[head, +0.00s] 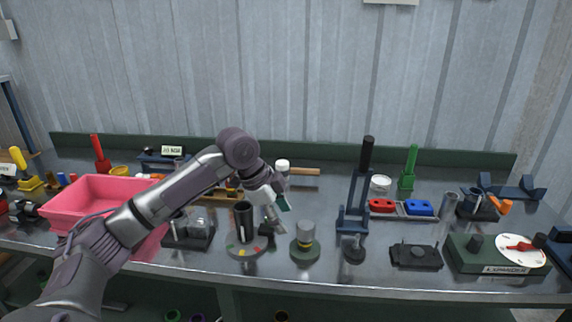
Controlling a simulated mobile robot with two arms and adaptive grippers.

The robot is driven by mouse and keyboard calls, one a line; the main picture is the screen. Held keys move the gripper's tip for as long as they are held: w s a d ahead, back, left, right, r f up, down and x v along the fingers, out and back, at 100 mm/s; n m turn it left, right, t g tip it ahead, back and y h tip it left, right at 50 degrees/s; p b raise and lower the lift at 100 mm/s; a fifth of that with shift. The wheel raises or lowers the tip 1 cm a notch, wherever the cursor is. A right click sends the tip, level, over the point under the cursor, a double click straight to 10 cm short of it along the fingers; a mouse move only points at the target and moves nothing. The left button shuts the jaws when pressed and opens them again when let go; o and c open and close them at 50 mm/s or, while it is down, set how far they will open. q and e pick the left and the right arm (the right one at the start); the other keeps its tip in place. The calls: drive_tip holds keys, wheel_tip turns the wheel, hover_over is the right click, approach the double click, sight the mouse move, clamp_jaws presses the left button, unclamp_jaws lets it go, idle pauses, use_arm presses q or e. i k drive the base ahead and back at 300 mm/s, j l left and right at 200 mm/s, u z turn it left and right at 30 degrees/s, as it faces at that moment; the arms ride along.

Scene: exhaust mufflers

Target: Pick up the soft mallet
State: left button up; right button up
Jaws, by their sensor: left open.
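A mallet with a white-topped head (283,165) and a light wooden handle (306,172) lies toward the back of the bench, its handle pointing right. My left arm reaches in from the left, and its gripper (277,219) points down in front of the mallet, nearer to me. The left gripper is open and appears empty. It hangs close to a round base with a dark cylinder and a small dark block. The lower part of the mallet head is partly hidden by my wrist. My right gripper is not in view.
A pink bin (82,200) stands at left, partly behind my arm. A dark blue press (354,205) with a tall black handle stands right of the mallet. A yellow-ringed cylinder on a green base (305,246) stands in front. Bare bench shows around (325,205).

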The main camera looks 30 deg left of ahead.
sight(282, 166)
drive_tip(key=i+j, duration=1)
drive_tip(key=i, duration=0.15)
